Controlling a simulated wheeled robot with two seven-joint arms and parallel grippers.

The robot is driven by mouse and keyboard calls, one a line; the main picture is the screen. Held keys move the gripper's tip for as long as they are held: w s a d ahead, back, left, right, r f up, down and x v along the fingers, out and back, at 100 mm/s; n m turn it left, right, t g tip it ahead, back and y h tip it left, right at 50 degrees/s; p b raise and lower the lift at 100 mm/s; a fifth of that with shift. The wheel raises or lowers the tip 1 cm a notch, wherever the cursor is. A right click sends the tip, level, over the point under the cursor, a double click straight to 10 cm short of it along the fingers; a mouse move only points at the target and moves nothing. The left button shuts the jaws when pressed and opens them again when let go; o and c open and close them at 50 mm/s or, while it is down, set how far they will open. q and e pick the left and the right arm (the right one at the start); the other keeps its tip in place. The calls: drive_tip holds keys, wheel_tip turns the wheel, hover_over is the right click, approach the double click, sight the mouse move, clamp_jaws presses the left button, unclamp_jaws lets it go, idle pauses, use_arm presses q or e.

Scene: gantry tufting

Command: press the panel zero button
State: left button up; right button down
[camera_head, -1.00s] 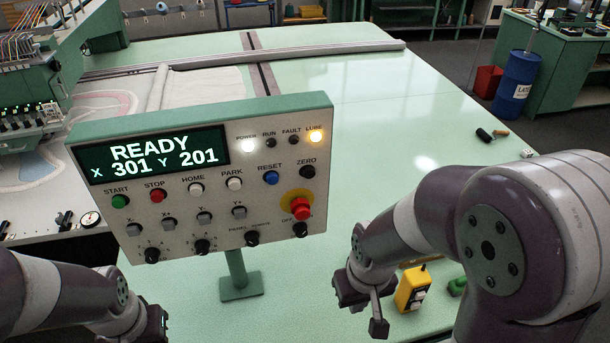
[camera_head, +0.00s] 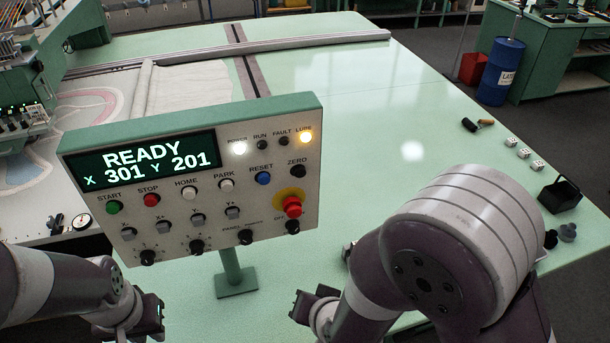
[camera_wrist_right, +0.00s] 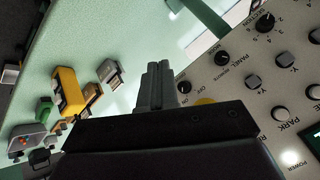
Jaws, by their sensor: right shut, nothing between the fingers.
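The control panel (camera_head: 110,228) stands on a green post, its display reading READY, X 301, Y 201. The black ZERO button (camera_head: 298,171) is at its upper right, above the red emergency stop (camera_head: 292,206) with its yellow collar. My right gripper (camera_head: 304,306) is below the panel's lower right corner, apart from the button. In the right wrist view its shut, empty fingers (camera_wrist_right: 157,85) stand beside the panel face (camera_wrist_right: 225,85); the gripper body hides the ZERO button there. My left gripper (camera_head: 157,314) is low at the left, below the panel; its jaws are unclear.
A yellow pendant (camera_wrist_right: 69,91) shows in the right wrist view. A blue drum (camera_head: 500,72) stands beyond.

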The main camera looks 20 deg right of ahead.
sight(300, 175)
use_arm(q)
drive_tip(key=shift+w+d+r, duration=0.15)
drive_tip(key=shift+w, duration=0.15)
use_arm(e)
drive_tip(key=w+d+r+m+t, duration=0.2)
drive_tip(key=r+m+t, duration=0.3)
drive_tip(key=r+m, duration=0.1)
drive_tip(key=w+d+r+m+t+h, duration=0.1)
drive_tip(key=w+d+r+m+t, duration=0.1)
drive_tip(key=r+m+t, duration=0.3)
wheel_tip(300, 175, up, 2)
drive_tip(key=shift+w+m+h, duration=0.2)
drive_tip(key=shift+m+h, duration=0.1)
drive_tip(key=shift+m, duration=0.3)
